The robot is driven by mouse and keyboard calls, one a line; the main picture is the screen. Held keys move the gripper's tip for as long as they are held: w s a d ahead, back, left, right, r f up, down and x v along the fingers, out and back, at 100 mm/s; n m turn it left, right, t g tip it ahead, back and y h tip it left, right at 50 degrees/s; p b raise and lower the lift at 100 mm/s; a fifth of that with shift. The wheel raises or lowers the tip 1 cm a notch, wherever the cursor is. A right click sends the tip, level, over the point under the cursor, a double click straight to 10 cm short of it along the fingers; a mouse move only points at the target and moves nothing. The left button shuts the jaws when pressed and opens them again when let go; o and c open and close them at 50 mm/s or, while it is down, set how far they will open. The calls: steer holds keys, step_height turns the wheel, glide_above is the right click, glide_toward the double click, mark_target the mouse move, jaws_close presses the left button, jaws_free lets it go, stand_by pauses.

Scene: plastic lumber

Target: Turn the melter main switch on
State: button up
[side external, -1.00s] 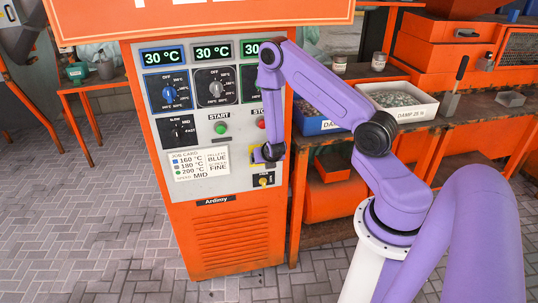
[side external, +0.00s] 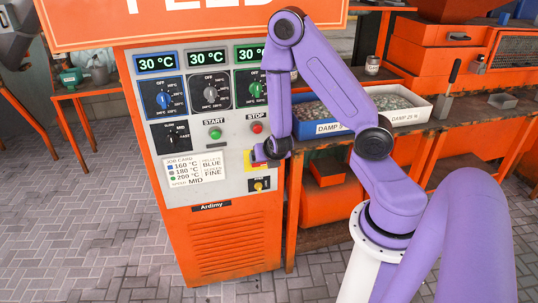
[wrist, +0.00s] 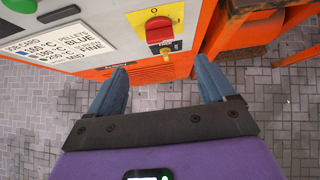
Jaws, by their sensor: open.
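The melter main switch is a red rotary knob (wrist: 159,30) on a yellow plate at the top of the wrist view.
A smaller black-and-yellow switch (side external: 259,184) sits just below the main switch. Above are a red STOP button (side external: 257,127), a green START button (side external: 215,133) and dials. The temperature displays (side external: 207,58) are lit at 30 °C. A workbench with trays (side external: 397,103) stands to the right.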

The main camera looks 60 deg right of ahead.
steer(key=shift+v, duration=1.9)
steer(key=s+a+r+m+g+y, duration=0.3)
steer(key=s+a+r+m, duration=0.3)
steer(key=s+a, duration=0.3)
steer(key=s+a+r+m+g+y, duration=0.3)
steer(key=s+a+r+m, duration=0.3)
steer(key=s, duration=0.6)
steer(key=a+m, duration=0.2)
steer(key=a, duration=0.1)
steer(key=shift+a+y, duration=0.3)
steer(key=shift+a, duration=0.1)
